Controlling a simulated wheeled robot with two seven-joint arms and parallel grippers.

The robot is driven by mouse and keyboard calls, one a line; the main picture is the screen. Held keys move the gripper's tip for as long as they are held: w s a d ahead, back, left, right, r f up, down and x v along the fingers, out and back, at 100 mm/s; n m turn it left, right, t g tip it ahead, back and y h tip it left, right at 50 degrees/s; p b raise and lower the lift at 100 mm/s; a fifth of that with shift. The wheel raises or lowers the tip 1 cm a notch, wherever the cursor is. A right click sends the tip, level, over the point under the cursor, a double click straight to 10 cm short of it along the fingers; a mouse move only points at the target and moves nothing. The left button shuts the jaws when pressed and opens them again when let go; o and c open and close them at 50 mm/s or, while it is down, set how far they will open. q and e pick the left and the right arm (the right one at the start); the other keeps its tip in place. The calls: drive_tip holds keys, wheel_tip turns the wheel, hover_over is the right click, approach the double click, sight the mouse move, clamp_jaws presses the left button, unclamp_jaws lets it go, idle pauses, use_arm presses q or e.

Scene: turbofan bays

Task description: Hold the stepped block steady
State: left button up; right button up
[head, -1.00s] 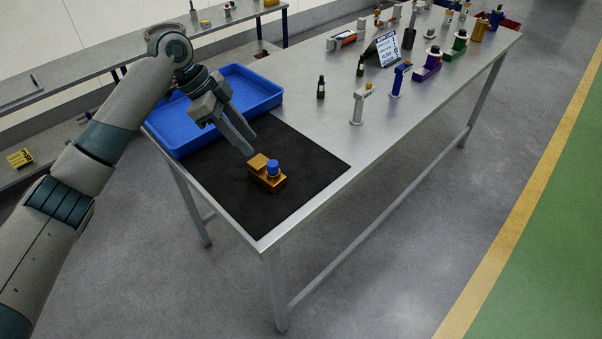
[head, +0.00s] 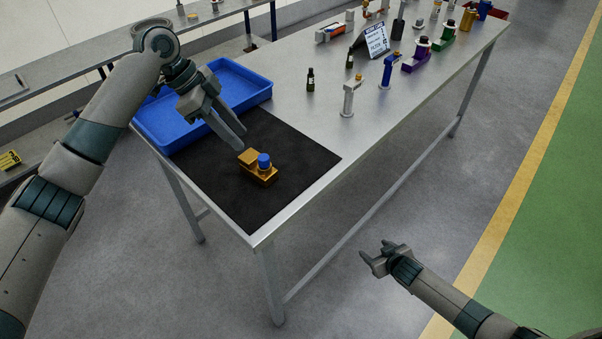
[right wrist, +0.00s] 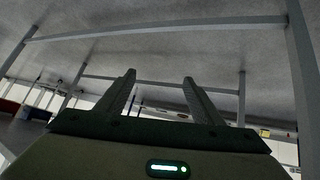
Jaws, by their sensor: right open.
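The stepped block (head: 262,178) is gold-orange with a blue round cap (head: 264,160) on it. It lies on the black mat (head: 290,150) near the table's front left corner. My left gripper (head: 241,140) reaches down just behind the block in the head view, its two fingers apart with nothing seen between them. The fingertips are close to the block's raised end; I cannot tell if they touch it. My right gripper (head: 370,258) is open and empty, off the table's right long side. Its two spread fingers also show in the right wrist view (right wrist: 160,85).
A blue tray (head: 165,135) stands behind the mat. A small dark bottle (head: 310,80), a silver part (head: 348,98), a blue part (head: 387,70) and a sign (head: 376,40) stand farther along the table. The right wrist view shows the table's underside and legs.

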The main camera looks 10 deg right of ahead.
drive_tip(key=w+r+t+y, duration=0.1)
drive_tip(key=w+r, duration=0.4)
drive_tip(key=r, duration=0.4)
drive_tip(key=w+r+t, duration=0.1)
drive_tip(key=w+r, duration=0.5)
drive_tip(key=r, duration=0.4)
wheel_tip(320, 180, up, 14)
drive_tip(key=r+t+y, duration=0.1)
drive_tip(key=a+r, duration=0.1)
drive_tip(key=a, duration=0.2)
drive_tip(key=a+r+n+y, duration=0.1)
drive_tip(key=a+r, duration=0.1)
drive_tip(key=a, duration=0.2)
drive_tip(key=a+r+n+y, duration=0.1)
drive_tip(key=a+r, duration=0.1)
drive_tip(key=a, duration=0.2)
drive_tip(key=shift+s+a+t, duration=0.2)
drive_tip(key=shift+s+t, duration=0.1)
drive_tip(key=s+a+r+n+y, duration=0.2)
drive_tip(key=s+a+r+y, duration=0.1)
drive_tip(key=a+r, duration=0.65)
drive_tip(key=s+a+f+g+y, duration=0.1)
drive_tip(key=s+a+f+g, duration=0.1)
drive_tip(key=s+a+f, duration=0.2)
wheel_tip(320, 180, down, 2)
drive_tip(key=shift+s+a+n, duration=0.3)
drive_tip(key=shift+s+n, duration=0.1)
drive_tip(key=shift+s, duration=0.75)
